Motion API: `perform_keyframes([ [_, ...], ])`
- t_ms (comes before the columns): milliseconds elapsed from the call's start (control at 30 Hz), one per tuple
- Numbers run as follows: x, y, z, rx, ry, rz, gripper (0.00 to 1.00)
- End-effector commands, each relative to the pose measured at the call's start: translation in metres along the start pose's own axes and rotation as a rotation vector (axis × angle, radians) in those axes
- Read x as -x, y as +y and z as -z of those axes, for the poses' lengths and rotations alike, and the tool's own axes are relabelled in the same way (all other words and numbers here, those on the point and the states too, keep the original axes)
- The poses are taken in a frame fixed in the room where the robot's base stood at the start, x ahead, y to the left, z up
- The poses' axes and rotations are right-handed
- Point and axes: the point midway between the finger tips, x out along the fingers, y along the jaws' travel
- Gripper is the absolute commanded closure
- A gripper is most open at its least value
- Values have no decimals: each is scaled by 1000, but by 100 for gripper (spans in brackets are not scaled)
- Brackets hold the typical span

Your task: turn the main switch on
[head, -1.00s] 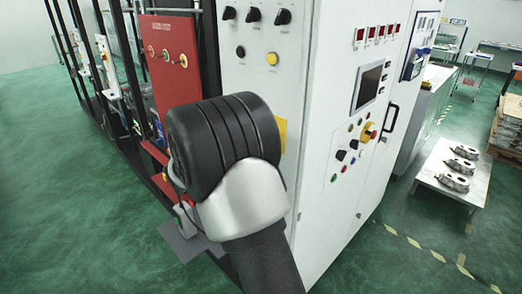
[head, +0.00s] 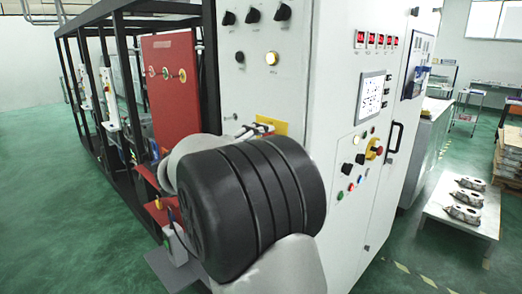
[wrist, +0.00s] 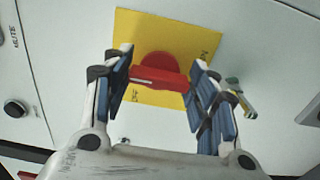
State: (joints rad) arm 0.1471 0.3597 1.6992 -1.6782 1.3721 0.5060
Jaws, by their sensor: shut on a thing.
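The main switch is a red rotary knob (wrist: 158,62) with a bar handle on a yellow plate (wrist: 180,28) in the wrist view. The handle lies nearly level in that picture, tilted slightly down to the right. My gripper (wrist: 160,76) has a finger at each end of the handle and is shut on it. In the head view, part of the yellow plate (head: 283,128) shows on the white cabinet (head: 300,60). My arm hides the red knob there, and my gripper (head: 258,130) shows only in part at the plate.
The cabinet's side panel has a lit screen (head: 374,95), red number displays (head: 375,39) and an emergency stop (head: 375,149). A lit yellow lamp (head: 271,58) sits on the front. A red panel (head: 169,88) stands left of my arm. Green floor (head: 60,200) is clear at left.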

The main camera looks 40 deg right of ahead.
Motion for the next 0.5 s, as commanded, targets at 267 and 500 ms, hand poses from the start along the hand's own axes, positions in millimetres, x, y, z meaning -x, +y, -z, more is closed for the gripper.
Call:
perform_keyframes([
  [267, 0, 0, 0, -10, 0, 2, 71],
  [500, 0, 0, 0, -10, 0, 1, 42],
])
